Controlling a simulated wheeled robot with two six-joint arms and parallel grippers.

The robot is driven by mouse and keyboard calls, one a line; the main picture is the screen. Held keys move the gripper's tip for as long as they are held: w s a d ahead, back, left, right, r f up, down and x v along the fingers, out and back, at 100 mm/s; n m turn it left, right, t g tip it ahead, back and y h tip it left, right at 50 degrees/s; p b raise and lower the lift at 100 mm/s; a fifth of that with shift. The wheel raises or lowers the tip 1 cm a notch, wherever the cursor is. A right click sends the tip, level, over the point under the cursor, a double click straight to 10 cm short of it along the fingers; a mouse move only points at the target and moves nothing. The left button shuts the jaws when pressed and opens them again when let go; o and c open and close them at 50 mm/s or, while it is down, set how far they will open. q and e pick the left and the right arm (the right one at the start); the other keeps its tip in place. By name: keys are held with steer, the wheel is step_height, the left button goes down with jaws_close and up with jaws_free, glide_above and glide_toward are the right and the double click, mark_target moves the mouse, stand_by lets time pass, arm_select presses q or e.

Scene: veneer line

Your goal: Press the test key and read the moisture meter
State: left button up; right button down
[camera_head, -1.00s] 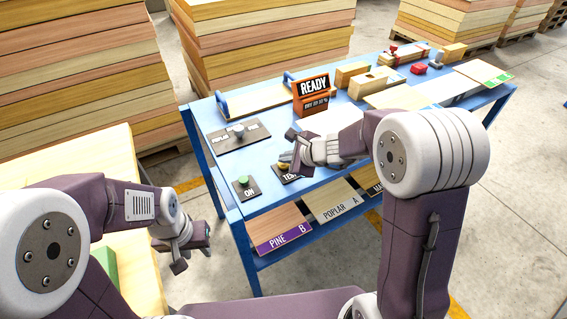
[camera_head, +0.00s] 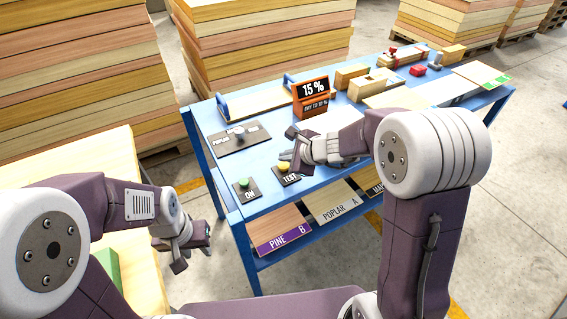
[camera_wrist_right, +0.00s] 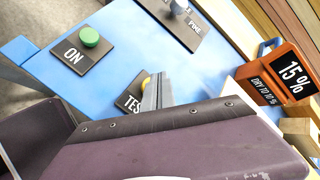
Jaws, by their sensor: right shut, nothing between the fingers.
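The orange moisture meter (camera_head: 311,98) stands on the blue bench, its black display reading "15 %" with "DRY TO 10 %" below. The right wrist view also shows the meter reading 15 % (camera_wrist_right: 291,77). The yellow test key (camera_head: 284,167) sits on a dark plate marked TEST. My right gripper (camera_head: 291,158) is shut and empty, its tips close beside the key. In the right wrist view the fingers (camera_wrist_right: 157,92) partly cover the key (camera_wrist_right: 146,81); contact cannot be told. My left gripper (camera_head: 190,254) hangs left of the bench, its jaw gap unclear.
A green ON button (camera_head: 244,183) is left of the test key. A selector plate with a knob (camera_head: 238,134) lies behind it. Wood blocks (camera_head: 372,84) and a red item (camera_head: 418,69) stand further right. Labelled boards (camera_head: 280,229) lie on the lower shelf. Veneer stacks rise behind.

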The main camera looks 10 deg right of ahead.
mark_target(286, 166)
step_height(286, 166, up, 5)
steer(key=p, duration=0.4)
steer(key=shift+r+p, duration=0.1)
steer(key=shift+p, duration=0.25)
stand_by(0.5)
